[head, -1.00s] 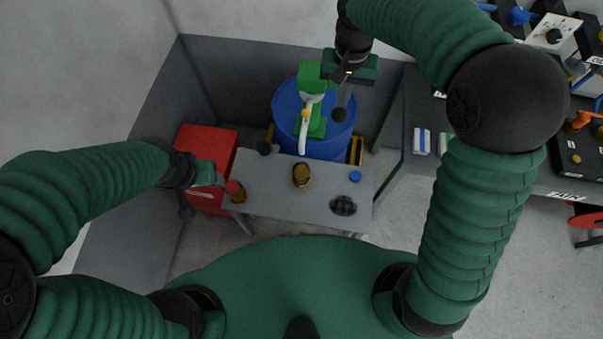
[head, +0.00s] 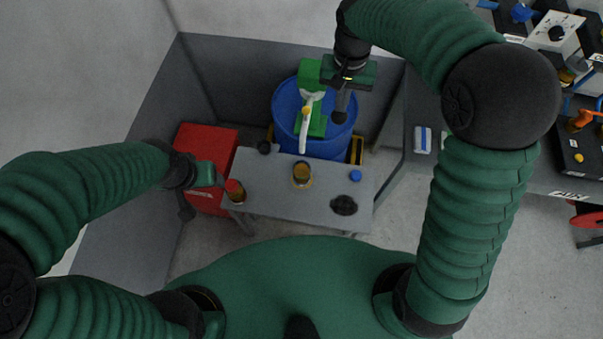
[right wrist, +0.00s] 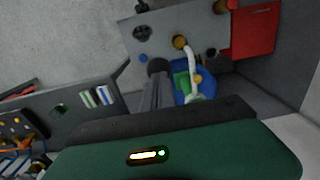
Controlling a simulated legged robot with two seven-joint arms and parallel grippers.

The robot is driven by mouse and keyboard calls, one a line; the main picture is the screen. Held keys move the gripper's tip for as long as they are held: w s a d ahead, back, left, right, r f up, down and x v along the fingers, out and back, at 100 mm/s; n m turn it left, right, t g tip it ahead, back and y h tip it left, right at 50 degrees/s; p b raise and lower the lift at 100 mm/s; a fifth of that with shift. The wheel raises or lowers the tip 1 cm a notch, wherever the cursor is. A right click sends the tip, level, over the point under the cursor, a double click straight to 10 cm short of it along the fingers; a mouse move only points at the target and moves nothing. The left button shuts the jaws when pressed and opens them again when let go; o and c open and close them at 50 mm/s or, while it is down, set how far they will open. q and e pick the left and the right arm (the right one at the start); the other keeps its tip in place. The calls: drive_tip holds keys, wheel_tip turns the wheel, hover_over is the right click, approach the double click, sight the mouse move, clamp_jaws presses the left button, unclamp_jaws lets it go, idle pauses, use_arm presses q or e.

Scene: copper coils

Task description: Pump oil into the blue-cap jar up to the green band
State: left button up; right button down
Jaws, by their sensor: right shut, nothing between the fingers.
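A blue drum (head: 285,110) stands behind the table with a green pump (head: 312,78) and a pale spout (head: 304,135) pointing to the table. An open jar (head: 302,174) with amber contents stands below the spout's end; its green band and exact level are too small to make out. A blue cap (head: 355,175) lies to its right. My right gripper (head: 340,115) is shut and empty above the drum's right side, beside the pump; its fingers also show in the right wrist view (right wrist: 156,75). My left gripper (head: 215,180) is at a red-capped jar (head: 235,188); its grip is unclear.
The grey table (head: 270,200) also holds a black round object (head: 265,148) and a dark round piece (head: 344,205). A red cabinet (head: 205,145) stands at the left. A workbench (head: 425,110) with devices is at the right. Grey walls enclose the drum.

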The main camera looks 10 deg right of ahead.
wheel_tip(320, 180, down, 14)
drive_tip(key=s+b, duration=0.1)
drive_tip(key=b, duration=0.8)
drive_tip(key=shift+s+a+f, duration=0.25)
drive_tip(key=shift+s, duration=0.1)
idle(0.6)
drive_tip(key=r+p, duration=0.5)
drive_tip(key=r, duration=0.1)
drive_tip(key=w+r+p, duration=0.1)
drive_tip(key=r+p, duration=1)
drive_tip(key=r, duration=0.1)
drive_tip(key=shift+w+d+r+p, duration=0.3)
drive_tip(key=shift+w+r+p, duration=0.05)
drive_tip(key=shift+r, duration=0.05)
drive_tip(key=shift+f, duration=0.1)
